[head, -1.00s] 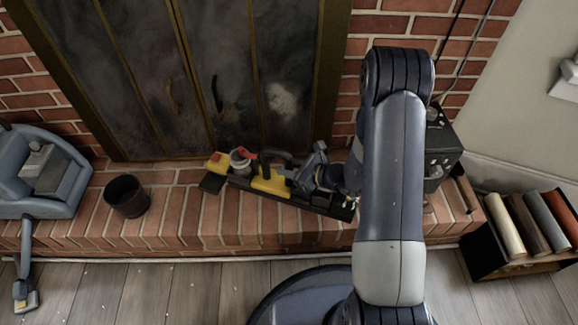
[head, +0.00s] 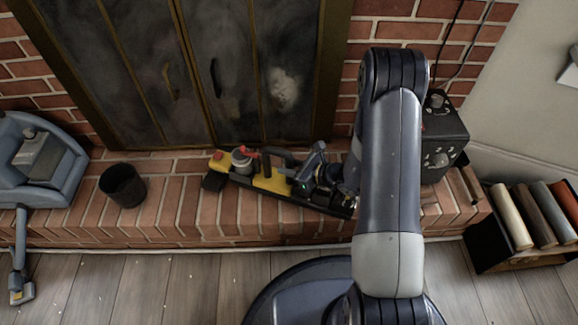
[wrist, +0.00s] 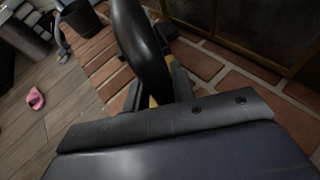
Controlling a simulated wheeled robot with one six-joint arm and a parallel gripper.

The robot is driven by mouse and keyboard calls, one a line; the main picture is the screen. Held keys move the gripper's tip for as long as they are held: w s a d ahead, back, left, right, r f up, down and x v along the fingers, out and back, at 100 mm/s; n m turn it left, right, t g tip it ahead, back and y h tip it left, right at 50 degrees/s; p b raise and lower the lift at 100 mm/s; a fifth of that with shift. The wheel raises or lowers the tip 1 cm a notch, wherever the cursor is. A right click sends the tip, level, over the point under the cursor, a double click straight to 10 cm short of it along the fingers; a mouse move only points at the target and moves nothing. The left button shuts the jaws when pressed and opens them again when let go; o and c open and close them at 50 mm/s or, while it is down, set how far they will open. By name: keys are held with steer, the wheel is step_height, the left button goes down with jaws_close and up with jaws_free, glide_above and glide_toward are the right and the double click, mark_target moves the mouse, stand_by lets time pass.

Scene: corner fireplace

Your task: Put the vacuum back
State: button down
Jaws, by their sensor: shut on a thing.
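A yellow and black handheld vacuum (head: 268,180) with a red part and a clear-grey section near its left end lies lengthwise along the brick hearth, in front of the fireplace doors. My gripper (head: 303,180) is at the right part of the vacuum, shut on it, with the fingertips partly hidden. In the wrist view a black curved handle (wrist: 142,45) rises close to the camera, with a bit of yellow below it.
A black cup (head: 123,185) stands on the hearth (head: 175,210) to the left, beside a blue-grey machine (head: 35,170). A black box with knobs (head: 442,145) stands right of my arm. A pink item (wrist: 36,98) lies on the floor.

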steer(key=shift+f+b, duration=0.55)
steer(key=shift+b, duration=0.1)
steer(key=c, duration=1.1)
jaws_free()
steer(key=shift+s+f, duration=0.1)
steer(key=p+v, duration=0.3)
steer(key=v, duration=0.6)
steer(key=shift+s+d+r, duration=0.1)
steer(key=shift+d+r, duration=0.1)
steer(key=shift+d, duration=0.1)
steer(key=shift+s+d+r+p, duration=0.15)
steer(key=shift+s+d+p, duration=0.2)
steer(key=shift+d, duration=0.05)
